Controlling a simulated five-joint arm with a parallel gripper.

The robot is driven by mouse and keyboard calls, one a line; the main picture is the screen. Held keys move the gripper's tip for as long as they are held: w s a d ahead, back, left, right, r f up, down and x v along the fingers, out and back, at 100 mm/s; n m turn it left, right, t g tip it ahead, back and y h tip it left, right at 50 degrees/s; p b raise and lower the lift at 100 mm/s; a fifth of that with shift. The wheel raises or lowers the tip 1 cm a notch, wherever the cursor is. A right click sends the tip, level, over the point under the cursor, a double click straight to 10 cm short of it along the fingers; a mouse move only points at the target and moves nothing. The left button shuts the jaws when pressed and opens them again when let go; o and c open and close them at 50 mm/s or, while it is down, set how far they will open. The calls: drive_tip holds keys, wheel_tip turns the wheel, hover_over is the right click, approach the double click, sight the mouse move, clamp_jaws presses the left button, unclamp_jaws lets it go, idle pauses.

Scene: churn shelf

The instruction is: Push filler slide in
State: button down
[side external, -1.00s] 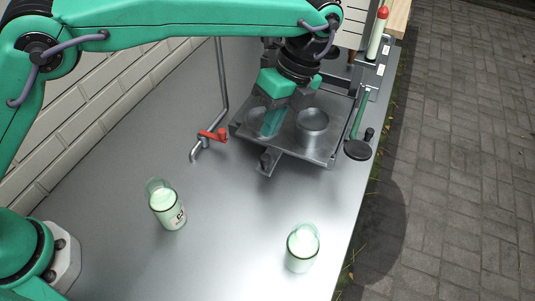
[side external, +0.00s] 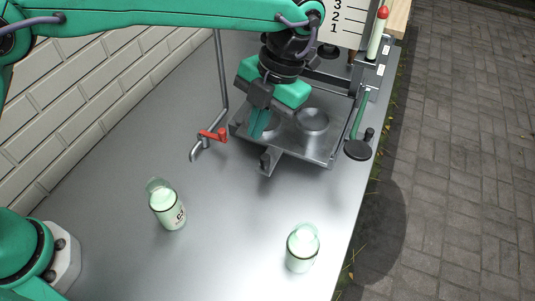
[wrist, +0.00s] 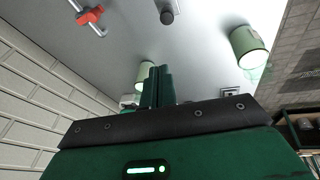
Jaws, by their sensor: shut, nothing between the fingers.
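The filler slide (side external: 318,150) is a grey metal plate with round rings on it, in the upper middle of the side view. A short bar with a dark knob (side external: 266,161) sticks out at its front. The knob also shows at the top of the wrist view (wrist: 167,14). My gripper (side external: 257,131) is shut and empty, with its green fingers pointing down over the left part of the slide, behind the knob. The fingers hide part of the left ring. I cannot tell whether the fingertips touch the plate.
A red-handled tap (side external: 212,135) stands left of the slide. A green lever (side external: 359,122) is at the right, near the counter edge. A white brick wall runs along the left.

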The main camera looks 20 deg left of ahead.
drive_tip(key=m, duration=0.3)
drive_tip(key=shift+s+a+m, duration=0.25)
drive_tip(key=shift+s+m, duration=0.1)
drive_tip(key=shift+m, duration=0.05)
hover_over(269, 153)
drive_tip(key=s, duration=0.5)
wheel_tip(269, 153, down, 9)
drive_tip(key=shift+s+f, duration=0.2)
idle(0.3)
drive_tip(key=shift+w, duration=0.1)
idle(0.3)
drive_tip(key=shift+w, duration=2.55)
